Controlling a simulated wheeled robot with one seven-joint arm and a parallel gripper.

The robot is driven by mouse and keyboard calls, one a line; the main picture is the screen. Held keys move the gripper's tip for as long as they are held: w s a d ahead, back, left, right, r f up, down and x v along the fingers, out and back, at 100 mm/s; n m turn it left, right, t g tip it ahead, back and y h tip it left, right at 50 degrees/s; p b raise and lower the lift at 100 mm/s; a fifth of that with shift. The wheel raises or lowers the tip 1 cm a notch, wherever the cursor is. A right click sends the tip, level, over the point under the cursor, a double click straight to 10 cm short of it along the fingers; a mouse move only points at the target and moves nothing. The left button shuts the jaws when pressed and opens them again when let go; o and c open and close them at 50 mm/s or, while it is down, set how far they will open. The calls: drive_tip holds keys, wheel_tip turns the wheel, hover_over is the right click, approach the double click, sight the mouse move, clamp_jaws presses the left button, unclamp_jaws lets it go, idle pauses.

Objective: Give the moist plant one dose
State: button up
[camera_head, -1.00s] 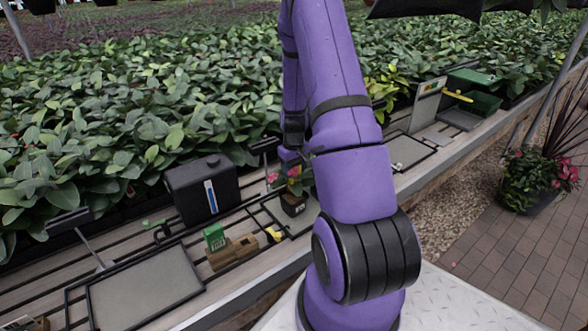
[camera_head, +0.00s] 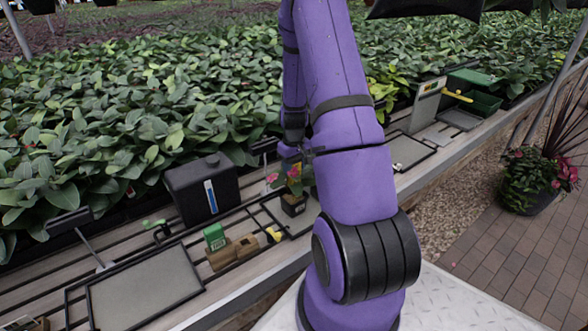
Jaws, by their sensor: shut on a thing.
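A plant with pink flowers (camera_head: 274,178) stands in a small dark pot (camera_head: 293,205) on a framed tray (camera_head: 270,218), just left of my arm. My gripper (camera_head: 290,153) is above this plant, mostly hidden by my arm and small in view. It appears shut on a small yellow item (camera_head: 295,166), close over the leaves; its shape is hard to make out. I cannot tell whether the item touches the plant. A wooden holder (camera_head: 233,252) to the left carries a green labelled item (camera_head: 214,236), and its right part looks empty.
A black tank (camera_head: 203,188) with a blue strip stands behind the holder. A wide empty tray (camera_head: 145,288) lies at the front left. A green bin (camera_head: 484,102) and another framed tray (camera_head: 411,150) are right of my arm. Dense foliage fills the back.

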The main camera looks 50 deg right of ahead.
drive_tip(key=shift+r, duration=2.8)
